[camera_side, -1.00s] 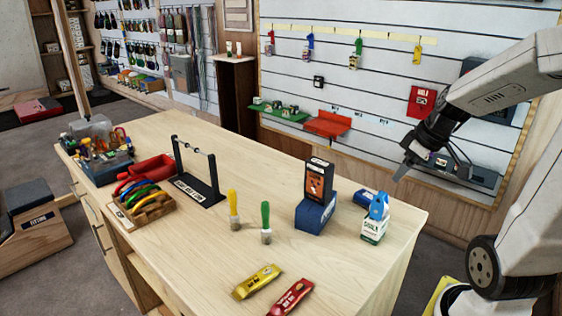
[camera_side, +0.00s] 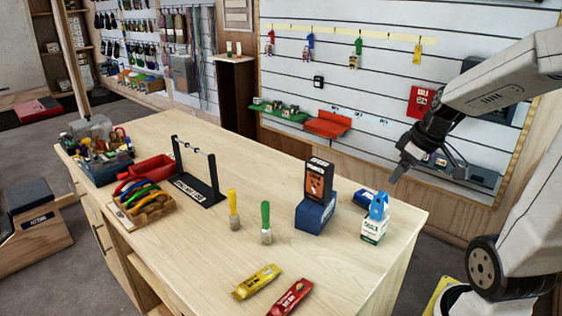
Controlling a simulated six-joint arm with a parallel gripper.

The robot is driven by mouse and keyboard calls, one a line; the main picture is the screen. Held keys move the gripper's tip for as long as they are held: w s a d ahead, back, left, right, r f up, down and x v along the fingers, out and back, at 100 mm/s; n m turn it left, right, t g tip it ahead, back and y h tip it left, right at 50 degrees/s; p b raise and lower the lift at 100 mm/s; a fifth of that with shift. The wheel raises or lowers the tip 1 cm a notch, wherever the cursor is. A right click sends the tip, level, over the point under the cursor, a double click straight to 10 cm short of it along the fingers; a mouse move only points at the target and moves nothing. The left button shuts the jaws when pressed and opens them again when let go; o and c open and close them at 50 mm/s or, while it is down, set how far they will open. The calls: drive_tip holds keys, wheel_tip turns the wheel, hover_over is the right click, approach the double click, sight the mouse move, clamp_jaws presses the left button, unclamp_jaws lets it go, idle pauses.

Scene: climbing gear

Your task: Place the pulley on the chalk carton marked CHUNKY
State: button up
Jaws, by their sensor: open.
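The blue pulley (camera_side: 379,205) stands upright on top of a small white and green carton (camera_side: 373,230) near the right end of the table. A black and orange carton (camera_side: 319,180) stands on a blue box (camera_side: 315,211) to its left. The print on the cartons is too small to read, so I cannot tell which is marked CHUNKY. My gripper (camera_side: 429,175) is open and empty, up and to the right of the pulley in the picture, with its fingers apart and touching nothing.
Yellow (camera_side: 257,282) and red (camera_side: 290,297) packets lie in front. A black rack (camera_side: 200,175) stands farther left. The table between is clear.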

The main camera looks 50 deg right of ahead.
drive_tip(key=w+a+f, duration=0.2)
drive_tip(key=a+f, duration=0.3)
drive_tip(key=a, duration=0.4)
drive_tip(key=w+a+f+g, duration=0.1)
drive_tip(key=w+a+f, duration=0.1)
drive_tip(key=a+f, duration=0.4)
drive_tip(key=a, duration=0.3)
drive_tip(key=shift+w+f+g, duration=0.25)
drive_tip(key=shift+w+g, duration=0.05)
